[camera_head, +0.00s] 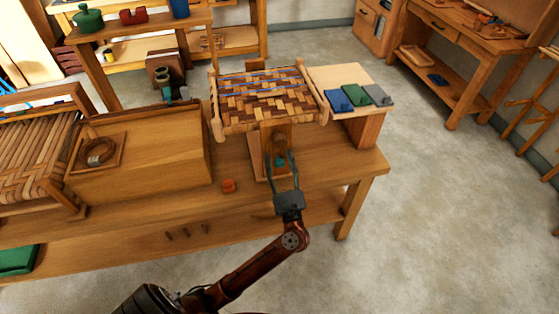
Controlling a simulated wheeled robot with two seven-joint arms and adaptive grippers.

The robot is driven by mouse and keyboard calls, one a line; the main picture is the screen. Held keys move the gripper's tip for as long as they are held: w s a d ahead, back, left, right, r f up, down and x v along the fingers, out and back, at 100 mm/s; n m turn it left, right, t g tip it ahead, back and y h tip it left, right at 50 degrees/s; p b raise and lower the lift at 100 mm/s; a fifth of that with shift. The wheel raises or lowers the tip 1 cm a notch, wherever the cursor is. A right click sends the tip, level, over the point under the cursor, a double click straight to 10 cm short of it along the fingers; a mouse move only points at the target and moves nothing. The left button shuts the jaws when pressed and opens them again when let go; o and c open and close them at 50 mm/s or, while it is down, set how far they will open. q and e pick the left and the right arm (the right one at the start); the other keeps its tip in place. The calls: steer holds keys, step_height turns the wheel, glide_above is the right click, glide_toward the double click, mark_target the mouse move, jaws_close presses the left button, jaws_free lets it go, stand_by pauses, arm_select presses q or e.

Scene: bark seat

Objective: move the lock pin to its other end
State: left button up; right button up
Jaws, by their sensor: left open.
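The woven bark seat (262,100) sits raised above the workbench, with dark brown, tan and blue strips in a wooden frame. An upright wooden piece (270,135) stands under its front edge. My left gripper (279,156) is in front of that piece, its fingers apart and pointing at it. My right gripper is out of view.
Blue, green and grey blocks (352,96) lie on a pale board right of the seat. Open floor lies to the right.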

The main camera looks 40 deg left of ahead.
arm_select(q)
steer(key=shift+c, duration=0.3)
jaws_close()
stand_by(0.3)
